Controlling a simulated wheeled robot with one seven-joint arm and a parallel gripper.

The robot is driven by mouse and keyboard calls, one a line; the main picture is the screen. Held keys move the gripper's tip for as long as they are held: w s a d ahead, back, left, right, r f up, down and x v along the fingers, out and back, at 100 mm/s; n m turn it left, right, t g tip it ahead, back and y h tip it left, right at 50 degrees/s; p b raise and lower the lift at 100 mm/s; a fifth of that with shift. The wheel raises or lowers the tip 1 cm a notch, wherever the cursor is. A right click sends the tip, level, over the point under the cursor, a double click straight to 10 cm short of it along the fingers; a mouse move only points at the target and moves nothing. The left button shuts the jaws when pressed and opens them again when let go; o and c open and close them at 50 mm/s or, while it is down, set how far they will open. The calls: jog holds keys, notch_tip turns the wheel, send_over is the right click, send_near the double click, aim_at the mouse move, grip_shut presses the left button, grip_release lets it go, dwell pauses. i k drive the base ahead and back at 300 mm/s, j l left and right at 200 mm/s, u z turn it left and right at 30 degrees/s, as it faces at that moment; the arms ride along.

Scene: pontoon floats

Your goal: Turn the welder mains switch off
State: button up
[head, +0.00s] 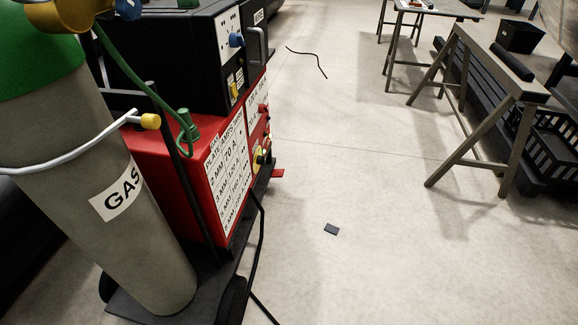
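The welder stands at the left of the head view, a red lower unit (180,168) with a black box (185,55) on top. The black box's light front panel carries a blue knob or switch (236,40) and a yellow part (234,92) below it. The red unit's front has a red knob (263,108) and a yellow-and-black control (260,157). The panels are seen at a steep angle, so I cannot tell which part is the mains switch or its position. My gripper is not in view.
A gas cylinder (95,190) with a green hose stands close in front on the welder's cart. A black cable (258,225) runs down to the floor. Trestles (465,110) and black crates (555,145) stand at right.

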aim_at(261, 160)
jog(key=i+l+u, duration=0.2)
jog(key=i, duration=0.15)
jog(key=i+l+u, duration=0.35)
jog(key=i+l, duration=0.75)
jog(key=i+l+u, duration=0.15)
jog(key=i+l, duration=0.7)
jog(key=l, duration=0.15)
